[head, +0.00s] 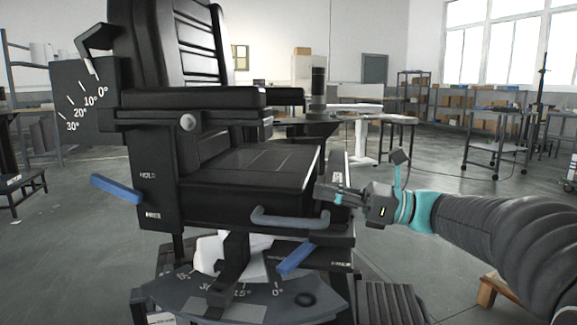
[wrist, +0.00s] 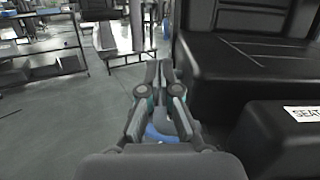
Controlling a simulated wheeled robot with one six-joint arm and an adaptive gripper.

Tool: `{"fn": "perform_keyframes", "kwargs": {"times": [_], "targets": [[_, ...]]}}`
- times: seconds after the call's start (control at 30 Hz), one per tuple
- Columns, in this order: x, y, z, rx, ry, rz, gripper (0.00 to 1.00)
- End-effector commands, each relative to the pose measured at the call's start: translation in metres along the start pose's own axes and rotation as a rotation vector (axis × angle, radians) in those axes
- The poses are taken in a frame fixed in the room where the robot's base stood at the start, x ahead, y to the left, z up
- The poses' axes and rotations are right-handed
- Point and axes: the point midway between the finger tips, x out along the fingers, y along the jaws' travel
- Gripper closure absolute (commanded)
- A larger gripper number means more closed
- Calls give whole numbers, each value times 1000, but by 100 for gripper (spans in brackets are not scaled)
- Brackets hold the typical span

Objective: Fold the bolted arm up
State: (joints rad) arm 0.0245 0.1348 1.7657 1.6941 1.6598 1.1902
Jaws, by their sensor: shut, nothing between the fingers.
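A black chair fills the left of the head view. Its near armrest (head: 195,98) lies level beside the backrest (head: 190,45), with a round pale bolt head (head: 188,122) below it. Another black armrest (head: 284,97) shows on the far side. I cannot tell from a label which arm is the bolted one. My gripper (head: 320,191) is right of the seat (head: 250,165), at its front edge, well away from the near armrest. Its fingers are together and empty, also in the wrist view (wrist: 158,68). No armrest shows clearly in the wrist view.
A grey curved handle (head: 290,221) is just below my gripper. Blue levers are at the chair's left side (head: 117,188) and below the seat (head: 296,258). An angle-marked plate (head: 240,295) juts out low. A block labelled SEAT (wrist: 285,140) is right in the wrist view.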

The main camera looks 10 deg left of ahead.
Motion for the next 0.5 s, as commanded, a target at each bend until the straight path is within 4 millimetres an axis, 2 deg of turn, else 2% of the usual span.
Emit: {"fn": "perform_keyframes", "kwargs": {"times": [0.1,0.27,0.5], "targets": [[-3,-14,4,48,-77,2,100],[4,-17,9,64,-104,6,100],[42,-16,13,61,-102,8,100]]}}
